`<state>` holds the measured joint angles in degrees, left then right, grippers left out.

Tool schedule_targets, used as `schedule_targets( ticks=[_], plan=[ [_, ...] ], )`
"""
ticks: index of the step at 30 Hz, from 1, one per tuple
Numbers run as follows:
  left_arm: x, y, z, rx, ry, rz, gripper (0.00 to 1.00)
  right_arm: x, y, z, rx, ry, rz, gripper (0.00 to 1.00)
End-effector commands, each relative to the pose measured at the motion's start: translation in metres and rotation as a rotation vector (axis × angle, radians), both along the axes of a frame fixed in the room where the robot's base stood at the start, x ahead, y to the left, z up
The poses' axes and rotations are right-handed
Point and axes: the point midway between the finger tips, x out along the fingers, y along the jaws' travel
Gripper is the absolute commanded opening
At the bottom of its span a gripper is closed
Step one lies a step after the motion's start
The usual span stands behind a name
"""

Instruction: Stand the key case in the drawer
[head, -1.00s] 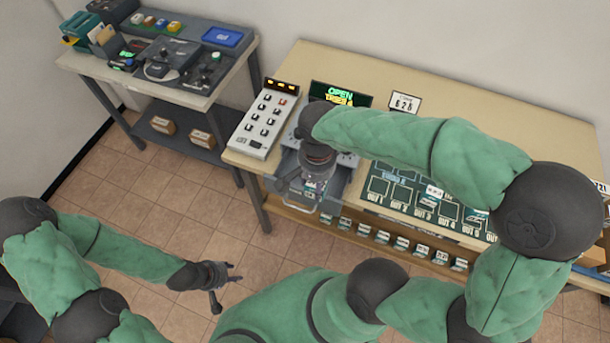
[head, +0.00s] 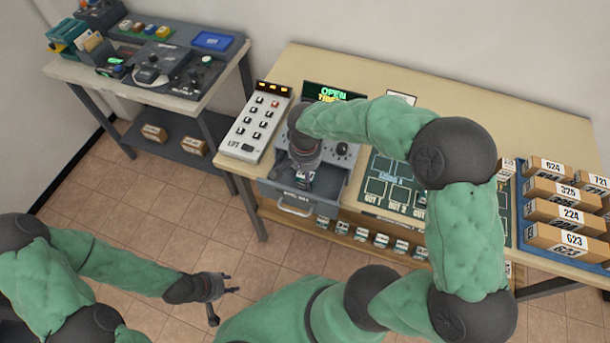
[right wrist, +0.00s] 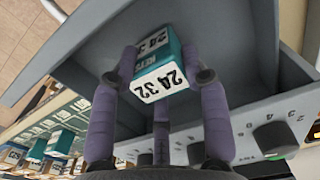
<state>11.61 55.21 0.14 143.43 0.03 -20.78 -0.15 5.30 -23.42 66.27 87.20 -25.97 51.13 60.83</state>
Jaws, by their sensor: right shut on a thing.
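The key case (right wrist: 160,72) is a small teal and white block with "24 32" on its white faces. My right gripper (right wrist: 160,80) is shut on it, with purple-grey fingers around it. In the right wrist view the case is over or inside the open grey drawer (right wrist: 90,48); whether it touches the floor is unclear. In the head view the drawer (head: 265,190) is pulled out of the console, and my right gripper (head: 303,175) points down into it, mostly hiding the case. My left gripper (head: 226,296) is open and empty above the floor.
A white keypad panel (head: 254,122) stands left of the drawer. A green display (head: 334,91) reads "OPEN". A board with marked slots (head: 378,187) is to the right, then a blue tray of numbered boxes (head: 567,214). A side table (head: 150,89) stands at left.

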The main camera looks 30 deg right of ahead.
Motion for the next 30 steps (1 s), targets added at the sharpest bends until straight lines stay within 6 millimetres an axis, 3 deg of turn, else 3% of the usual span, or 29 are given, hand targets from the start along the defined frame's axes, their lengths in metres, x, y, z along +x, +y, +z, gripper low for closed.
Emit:
schedule_targets(
  ticks=[12,13,14,25,30],
  plan=[
    [0.000,0.000,-0.004,0.000,0.000,0.000,0.40,0.000,0.000,-0.007,0.000,-0.003,-0.001,0.11],
    [0.000,0.000,-0.004,0.000,0.000,0.000,0.40,0.000,0.000,-0.007,-0.001,-0.002,-0.001,0.49],
    [0.000,0.000,-0.003,0.000,0.000,0.000,0.40,0.000,0.000,-0.007,0.000,-0.003,-0.001,0.56],
    [0.000,0.000,-0.002,0.000,0.000,0.000,0.40,0.000,0.000,-0.005,0.000,-0.003,-0.001,0.56],
    [0.000,0.000,0.004,0.000,0.000,0.000,0.40,0.001,0.000,0.013,-0.001,-0.006,0.000,0.56]
  ],
)
